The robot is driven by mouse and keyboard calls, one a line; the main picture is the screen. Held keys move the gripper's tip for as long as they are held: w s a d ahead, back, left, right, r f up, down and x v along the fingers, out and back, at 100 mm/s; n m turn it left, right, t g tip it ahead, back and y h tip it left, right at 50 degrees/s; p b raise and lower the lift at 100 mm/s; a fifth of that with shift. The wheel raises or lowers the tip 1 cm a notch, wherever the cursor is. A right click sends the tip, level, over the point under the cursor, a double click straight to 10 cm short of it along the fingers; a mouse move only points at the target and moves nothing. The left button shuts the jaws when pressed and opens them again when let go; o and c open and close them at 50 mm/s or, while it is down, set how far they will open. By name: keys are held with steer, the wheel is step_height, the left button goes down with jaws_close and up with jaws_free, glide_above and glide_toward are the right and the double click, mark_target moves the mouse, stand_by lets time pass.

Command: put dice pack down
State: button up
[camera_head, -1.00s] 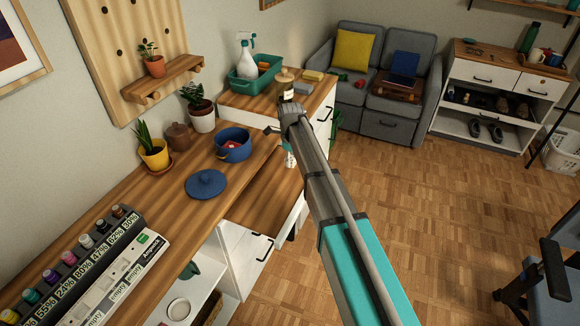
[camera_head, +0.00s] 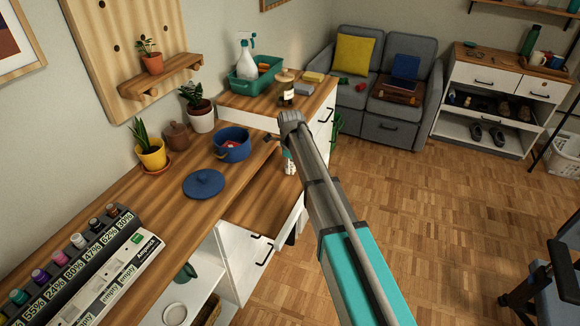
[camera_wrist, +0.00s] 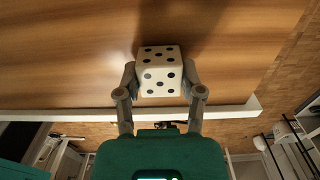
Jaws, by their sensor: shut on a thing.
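The dice pack (camera_wrist: 160,72), a white cube with black dots, is between the two fingers of my gripper (camera_wrist: 160,80) in the wrist view. The fingers are shut on its left and right sides. It is over a brown wooden surface (camera_wrist: 70,55) with a white front edge. I cannot tell whether it touches the wood. In the head view my arm largely hides the gripper, and I cannot make out the dice pack clearly there.
A blue pot (camera_head: 231,150) and its blue lid (camera_head: 203,184) are on the wooden desk left of my arm. The lower wooden surface (camera_head: 250,190) looks mostly clear.

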mark_target(291, 165)
steer(key=o, duration=1.1)
steer(key=shift+f, duration=0.1)
steer(key=shift+r, duration=0.2)
step_height(291, 165, up, 12)
steer(key=p, duration=1.2)
steer(key=s+d+n, duration=2.2)
steer(key=s+d, duration=0.1)
steer(key=s, duration=0.3)
